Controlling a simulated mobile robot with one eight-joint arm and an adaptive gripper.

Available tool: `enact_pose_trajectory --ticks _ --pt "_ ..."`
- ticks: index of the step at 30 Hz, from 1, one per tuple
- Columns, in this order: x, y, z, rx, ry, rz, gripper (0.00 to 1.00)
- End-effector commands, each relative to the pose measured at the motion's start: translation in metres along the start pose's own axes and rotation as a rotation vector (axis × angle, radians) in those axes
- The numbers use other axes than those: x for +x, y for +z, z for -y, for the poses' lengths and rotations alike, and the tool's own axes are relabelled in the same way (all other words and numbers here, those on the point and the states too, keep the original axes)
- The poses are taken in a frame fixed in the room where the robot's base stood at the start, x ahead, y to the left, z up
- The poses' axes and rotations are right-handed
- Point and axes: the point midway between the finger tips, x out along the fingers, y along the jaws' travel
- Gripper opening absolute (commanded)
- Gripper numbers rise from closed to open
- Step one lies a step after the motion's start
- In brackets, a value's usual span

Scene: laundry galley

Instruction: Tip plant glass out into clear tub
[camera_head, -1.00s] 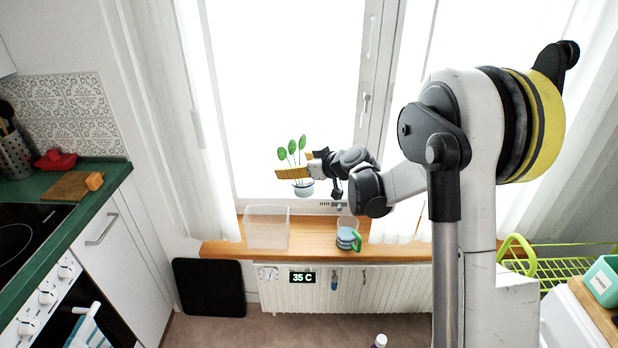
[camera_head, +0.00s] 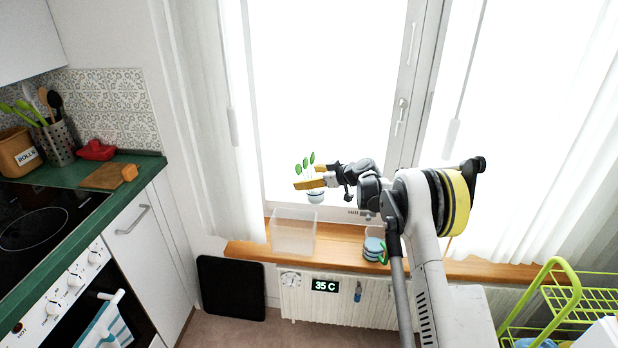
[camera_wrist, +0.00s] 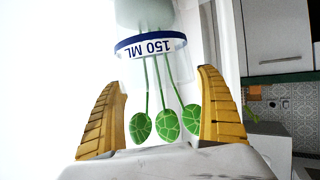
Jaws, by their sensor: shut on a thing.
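The plant glass (camera_head: 315,197) is a small clear cup with pale contents, from which thin stems with green leaves rise. In the wrist view the glass (camera_wrist: 157,47) shows a dark blue band marked 150 ML. My gripper (camera_head: 310,177) is shut on the plant glass, its yellow fingers (camera_wrist: 162,110) on either side. The glass is in the air, near upright in the head view. The clear tub (camera_head: 293,237) stands on the wooden windowsill, below the glass and a little to its left. The tub looks empty.
A radiator (camera_head: 340,300) is below. A green-topped counter (camera_head: 70,176) is at left, a green rack (camera_head: 575,310) at right.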

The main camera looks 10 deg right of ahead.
Motion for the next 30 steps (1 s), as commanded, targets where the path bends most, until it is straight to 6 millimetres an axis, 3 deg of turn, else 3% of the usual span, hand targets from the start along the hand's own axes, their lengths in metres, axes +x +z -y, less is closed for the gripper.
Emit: enact_pose_trajectory --ticks 25,30 --pt "0.016 0.033 0.004 -0.109 0.045 0.093 0.45" --pt "0.016 0.025 0.009 -0.251 0.1 0.214 0.45"
